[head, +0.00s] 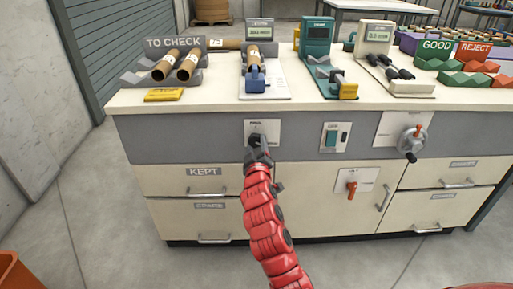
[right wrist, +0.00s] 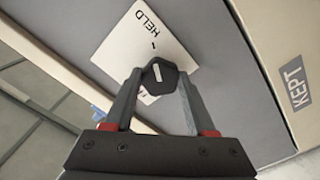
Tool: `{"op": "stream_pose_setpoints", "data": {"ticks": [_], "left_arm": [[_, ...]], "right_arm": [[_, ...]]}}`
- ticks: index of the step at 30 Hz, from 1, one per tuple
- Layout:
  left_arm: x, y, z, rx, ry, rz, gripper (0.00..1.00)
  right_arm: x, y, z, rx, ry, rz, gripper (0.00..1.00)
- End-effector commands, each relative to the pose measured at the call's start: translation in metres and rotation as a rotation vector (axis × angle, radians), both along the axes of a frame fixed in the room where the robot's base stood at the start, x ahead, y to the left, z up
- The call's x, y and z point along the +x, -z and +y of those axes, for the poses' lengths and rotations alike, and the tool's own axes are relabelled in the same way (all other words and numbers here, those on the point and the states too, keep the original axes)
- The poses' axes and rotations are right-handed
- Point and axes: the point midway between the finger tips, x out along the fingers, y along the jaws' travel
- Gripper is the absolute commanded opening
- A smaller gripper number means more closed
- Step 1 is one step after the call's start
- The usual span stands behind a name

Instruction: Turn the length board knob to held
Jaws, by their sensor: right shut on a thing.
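The length board knob (right wrist: 167,68) is black and many-sided with a pale pointer line. It sits on a white plate (right wrist: 178,42) marked HELD with a short tick. The pointer line slants in the right wrist view and does not clearly line up with the HELD tick. A second label on the plate is mostly hidden by a finger. My right gripper (right wrist: 160,82) is shut on the knob, one finger on each side. In the head view the right gripper (head: 258,148) reaches the plate (head: 270,127) on the grey cabinet front. My left gripper is not in view.
The same grey band holds a switch plate (head: 335,137) and a crank (head: 412,140). Below are the KEPT drawer (head: 207,181) and a red handle (head: 352,187). The worktop (head: 215,98) above carries a TO CHECK rack (head: 135,77) with tubes and several instruments.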

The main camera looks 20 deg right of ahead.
Motion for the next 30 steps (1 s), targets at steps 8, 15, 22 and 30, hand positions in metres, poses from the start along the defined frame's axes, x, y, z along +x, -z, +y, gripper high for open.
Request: {"op": "stream_pose_setpoints", "data": {"ticks": [8, 15, 22, 30], "left_arm": [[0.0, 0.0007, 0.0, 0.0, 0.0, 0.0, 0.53], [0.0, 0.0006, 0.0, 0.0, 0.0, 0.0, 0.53], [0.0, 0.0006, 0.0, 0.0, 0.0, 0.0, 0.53], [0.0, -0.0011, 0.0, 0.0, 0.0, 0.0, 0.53]], "right_arm": [[-0.0001, 0.0014, -0.0003, 0.012, 0.0, 0.0, 0.0], [-0.0001, 0.0014, 0.0, 0.011, 0.0, 0.001, 0.68], [-0.0001, 0.0006, 0.0, 0.009, 0.001, 0.0, 0.86], [-0.0065, 0.0001, 0.0022, 0.008, -0.001, -0.002, 0.86]]}}
